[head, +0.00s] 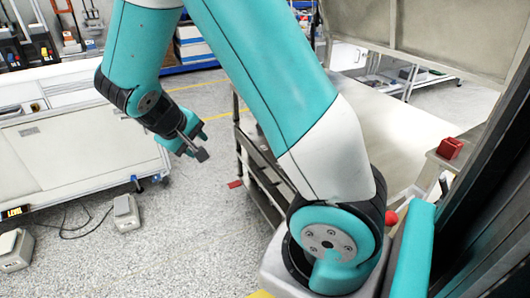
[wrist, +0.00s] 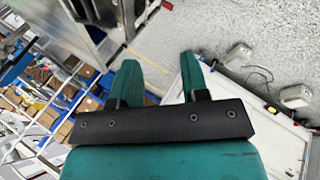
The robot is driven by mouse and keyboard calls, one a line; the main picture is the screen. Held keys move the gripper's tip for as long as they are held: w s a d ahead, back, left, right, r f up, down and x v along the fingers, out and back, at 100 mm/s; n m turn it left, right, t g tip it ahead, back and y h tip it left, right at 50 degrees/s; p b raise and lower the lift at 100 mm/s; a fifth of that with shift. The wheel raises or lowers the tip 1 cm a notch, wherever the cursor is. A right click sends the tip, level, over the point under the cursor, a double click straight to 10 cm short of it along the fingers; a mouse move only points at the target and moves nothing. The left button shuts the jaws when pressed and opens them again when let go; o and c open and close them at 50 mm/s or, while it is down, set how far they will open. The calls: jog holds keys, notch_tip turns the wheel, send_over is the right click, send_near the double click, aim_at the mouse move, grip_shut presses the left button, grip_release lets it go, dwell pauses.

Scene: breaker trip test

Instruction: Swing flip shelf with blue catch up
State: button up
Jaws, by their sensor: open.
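A white cabinet-like cart (head: 75,150) stands at the left in the head view, with a flat pale panel on its near side. I cannot tell for sure whether this panel is the flip shelf. A small blue part (head: 137,183) shows low at the cart's right corner; I cannot tell whether it is the catch or part of a caster. My gripper (head: 188,146) is in the air right of the cart, pointing down. In the wrist view my gripper (wrist: 160,68) is open, with nothing between its teal fingers. The cart's pale side (wrist: 240,115) shows right of the fingers there.
A grey-topped table (head: 385,125) with a dark lower shelf stands right of centre. Pale boxes (head: 126,213) with cables lie on the speckled floor (head: 180,240). A red button box (head: 450,148) is at the right. Floor between cart and table is mostly clear.

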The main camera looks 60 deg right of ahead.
jog(key=w+d+f+m+g+h+b, duration=0.1)
jog(key=d+f+g+h+b, duration=0.1)
jog(key=d+f+h+b, duration=0.65)
jog(key=shift+g+h, duration=0.3)
jog(key=shift+h, duration=0.05)
jog(key=x, duration=1.1)
jog(key=p+x, duration=0.1)
jog(key=x, duration=1.1)
jog(key=shift+w+f, duration=0.15)
jog(key=shift+f, duration=0.1)
grip_shut()
